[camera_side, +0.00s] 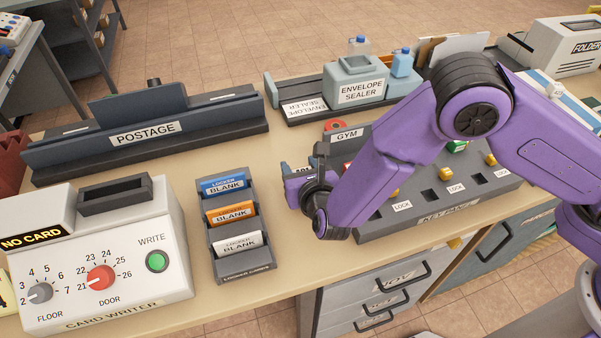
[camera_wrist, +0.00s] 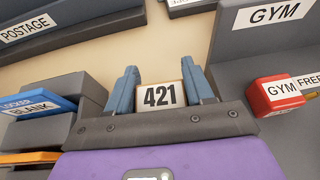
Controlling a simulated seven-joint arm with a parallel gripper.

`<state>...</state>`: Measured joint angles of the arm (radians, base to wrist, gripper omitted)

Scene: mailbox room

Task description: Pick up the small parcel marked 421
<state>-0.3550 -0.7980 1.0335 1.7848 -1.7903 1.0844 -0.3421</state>
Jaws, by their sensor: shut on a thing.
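The small parcel marked 421 (camera_wrist: 161,97) shows in the wrist view as a light brown box with a white label. It sits between the two blue-grey fingers of my gripper (camera_wrist: 159,68), which is shut on it. In the side view my gripper (camera_side: 303,186) is low near the left end of the key panel, and my purple wrist hides most of it. Whether the parcel touches the table cannot be told.
The card rack (camera_side: 243,265) with blue, orange and white blanks stands left of my gripper. The grey key panel (camera_side: 440,205) with its GYM sign (camera_side: 347,135) is close on the right. The postage unit (camera_side: 150,130) and envelope sealer (camera_side: 361,92) stand behind. Bare tabletop (camera_side: 235,148) lies between.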

